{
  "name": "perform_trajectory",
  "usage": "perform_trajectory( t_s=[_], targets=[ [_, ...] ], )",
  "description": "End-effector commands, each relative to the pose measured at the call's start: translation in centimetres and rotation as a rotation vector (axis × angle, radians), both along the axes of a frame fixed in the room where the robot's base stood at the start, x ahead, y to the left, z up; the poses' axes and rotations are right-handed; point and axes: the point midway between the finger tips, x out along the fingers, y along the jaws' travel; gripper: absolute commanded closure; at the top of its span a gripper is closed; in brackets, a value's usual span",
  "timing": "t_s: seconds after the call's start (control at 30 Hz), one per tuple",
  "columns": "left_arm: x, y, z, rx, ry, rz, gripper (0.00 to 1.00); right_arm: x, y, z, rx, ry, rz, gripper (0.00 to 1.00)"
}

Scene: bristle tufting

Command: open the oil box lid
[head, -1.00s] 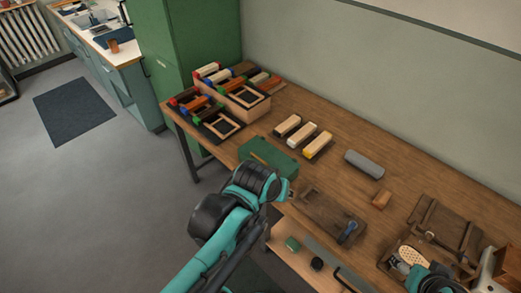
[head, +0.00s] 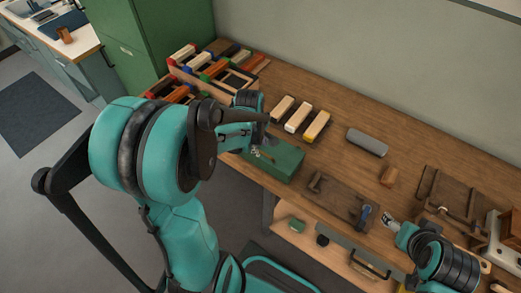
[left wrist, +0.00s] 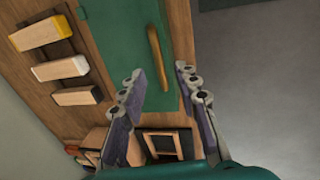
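The oil box appears to be the green box (head: 283,162) at the table's front edge, with its lid closed. In the left wrist view, its green lid (left wrist: 120,35) carries a brass-coloured bar handle (left wrist: 158,57). My left gripper (head: 262,147) is above the box in the head view, partly hiding its left end. In the left wrist view, the left gripper's fingers (left wrist: 159,80) are apart and empty, pointing toward the handle, which lies between their directions. My right gripper (head: 391,221) is at the lower right by the table's front edge; its fingers are too small to read.
Three wooden blocks (head: 298,118) lie behind the box. A rack of coloured brushes (head: 205,70) stands at the far left of the table.

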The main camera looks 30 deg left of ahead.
Motion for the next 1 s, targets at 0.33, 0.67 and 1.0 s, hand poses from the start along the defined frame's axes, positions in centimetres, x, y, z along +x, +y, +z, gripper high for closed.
perform_trajectory(
  t_s=[0.33, 0.67, 1.0],
  targets=[
    [0.6, -0.1, -2.9, 0.0, -0.001, -0.002, 0.68, 0.0, 0.0, -1.2, 0.0, 0.0, 0.0, 0.33],
    [0.6, -0.1, -2.9, 0.0, -0.001, -0.002, 1.0, 0.0, 0.0, -1.1, 0.0, 0.0, 0.0, 0.33],
    [0.7, -0.1, -2.7, 0.001, 0.011, -0.003, 1.0, 0.0, 0.0, -1.0, 0.0, 0.0, 0.0, 0.33]
  ],
)
